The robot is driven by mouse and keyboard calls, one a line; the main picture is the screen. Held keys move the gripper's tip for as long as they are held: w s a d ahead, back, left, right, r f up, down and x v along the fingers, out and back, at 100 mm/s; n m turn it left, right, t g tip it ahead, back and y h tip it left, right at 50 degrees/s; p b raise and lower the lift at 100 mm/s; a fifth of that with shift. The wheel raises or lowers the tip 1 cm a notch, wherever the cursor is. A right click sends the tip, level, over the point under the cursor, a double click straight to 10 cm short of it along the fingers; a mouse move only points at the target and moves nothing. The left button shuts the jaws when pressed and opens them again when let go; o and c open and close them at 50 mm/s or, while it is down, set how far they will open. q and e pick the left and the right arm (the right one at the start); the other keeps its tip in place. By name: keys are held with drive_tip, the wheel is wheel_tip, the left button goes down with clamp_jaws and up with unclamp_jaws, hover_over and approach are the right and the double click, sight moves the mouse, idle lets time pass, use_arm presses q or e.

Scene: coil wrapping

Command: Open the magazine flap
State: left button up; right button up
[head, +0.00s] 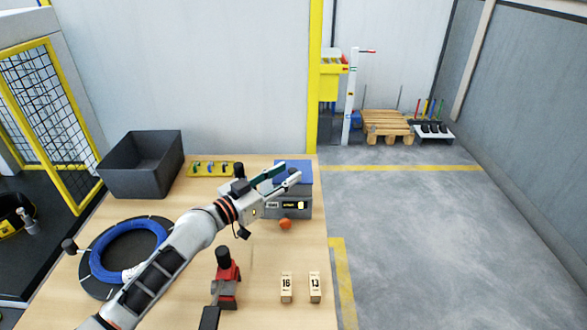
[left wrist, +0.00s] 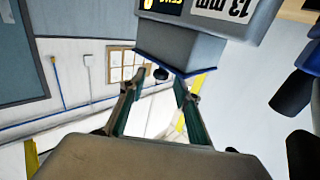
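The magazine is a grey box (head: 292,209) with a blue flap (head: 297,166) on top, at the back right of the table. In the left wrist view the grey box (left wrist: 185,48) appears upside down at the top, with a 13 mm label and the flap's blue edge (left wrist: 172,72). The flap looks closed. My left gripper (head: 290,173) is over the magazine in the head view. In the left wrist view my left gripper (left wrist: 162,84) is open, its fingertips apart near the blue edge; I cannot tell whether they touch it. My right gripper is not in view.
A dark bin (head: 142,165) stands at the back left. A blue coil (head: 128,250) lies on a black disc at left. A red tool (head: 228,282), an orange ball (head: 285,224) and blocks numbered 16 (head: 286,288) and 13 (head: 315,288) are on the table.

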sight(292, 169)
use_arm(q)
drive_tip(key=shift+x, duration=1.65)
clamp_jaws()
drive_tip(key=shift+w+a, duration=0.1)
drive_tip(key=shift+w, duration=0.05)
